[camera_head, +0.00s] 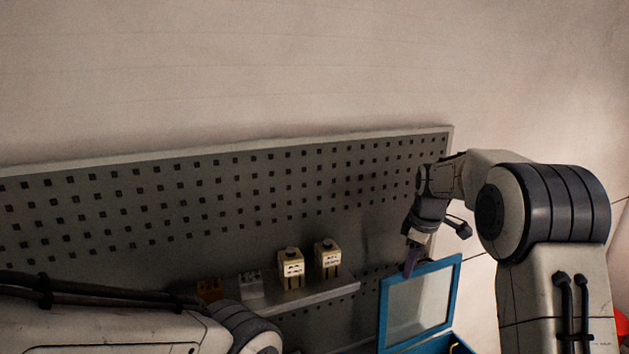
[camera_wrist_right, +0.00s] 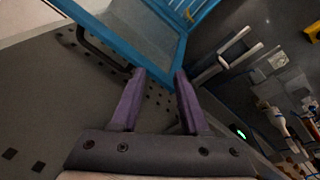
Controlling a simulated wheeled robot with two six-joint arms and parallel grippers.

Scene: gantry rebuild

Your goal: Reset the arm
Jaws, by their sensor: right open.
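My right arm (camera_head: 553,260) comes in from the right and bends down in front of the pegboard. My right gripper (camera_head: 411,262) has purple fingers and points down at the top edge of a blue-framed lid (camera_head: 383,318). In the right wrist view the gripper (camera_wrist_right: 160,73) is open, its fingers apart with nothing held between them. The blue frame (camera_wrist_right: 118,38) lies close to the fingertips; I cannot tell whether they touch it. My left arm (camera_head: 110,325) crosses the lower left, and its gripper is out of view.
A grey pegboard (camera_head: 150,215) stands against the wall. Its shelf (camera_head: 310,297) carries two beige blocks (camera_head: 291,268) (camera_head: 327,258), a grey part (camera_head: 250,284) and an orange part (camera_head: 208,290). A red object (camera_head: 621,325) shows at the right edge. The wall above is clear.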

